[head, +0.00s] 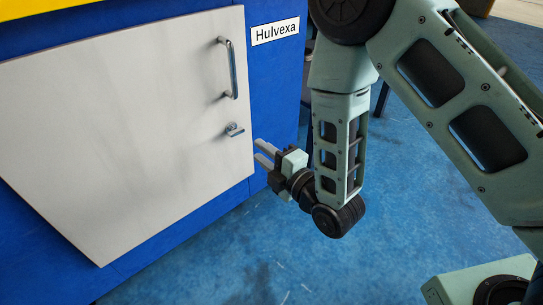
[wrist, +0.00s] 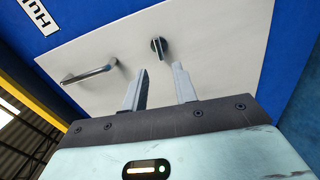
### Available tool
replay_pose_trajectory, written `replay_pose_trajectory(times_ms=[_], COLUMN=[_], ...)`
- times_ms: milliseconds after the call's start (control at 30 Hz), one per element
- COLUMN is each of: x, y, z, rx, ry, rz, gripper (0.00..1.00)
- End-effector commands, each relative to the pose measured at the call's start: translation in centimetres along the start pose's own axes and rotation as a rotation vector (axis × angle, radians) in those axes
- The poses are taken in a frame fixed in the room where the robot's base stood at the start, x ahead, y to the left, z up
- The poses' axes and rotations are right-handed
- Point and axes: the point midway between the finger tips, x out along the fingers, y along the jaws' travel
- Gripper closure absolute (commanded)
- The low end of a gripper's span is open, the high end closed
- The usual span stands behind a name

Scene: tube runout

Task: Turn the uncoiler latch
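The latch (head: 233,129) is a small metal turn knob on the white door (head: 120,130), below the door's bar handle (head: 231,70). In the wrist view the latch (wrist: 159,46) shows as a round dark base with a lighter grip, beyond my fingertips. My gripper (head: 262,153) is in front of the door, to the right of and slightly below the latch in the head view. Its two fingers (wrist: 160,80) are apart with nothing between them, and they appear clear of the latch. The bar handle also shows in the wrist view (wrist: 89,73), left of the latch.
The door sits in a blue cabinet with a yellow top edge (head: 40,8) and a "Hulvexa" label (head: 275,33). The blue floor (head: 260,260) is open in front of the cabinet. A dark post or leg stands behind my arm.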

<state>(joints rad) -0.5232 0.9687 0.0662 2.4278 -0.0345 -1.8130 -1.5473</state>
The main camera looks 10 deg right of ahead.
Motion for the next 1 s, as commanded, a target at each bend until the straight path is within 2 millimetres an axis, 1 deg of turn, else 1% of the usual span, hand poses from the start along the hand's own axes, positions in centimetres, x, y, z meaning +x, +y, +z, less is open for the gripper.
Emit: replay_pose_trajectory(times_ms=[133, 267, 833, 1000], x=[0.5, 1.6, 8.1, 8.0], y=[0.1, 0.2, 0.2, 0.1], z=[0.0, 0.0, 0.0, 0.0], rx=[-0.011, -0.009, -0.007, -0.008], ry=[0.001, 0.000, 0.000, 0.001], rz=[0.013, 0.013, 0.012, 0.009], gripper=[0.72, 0.72, 0.72, 0.72])
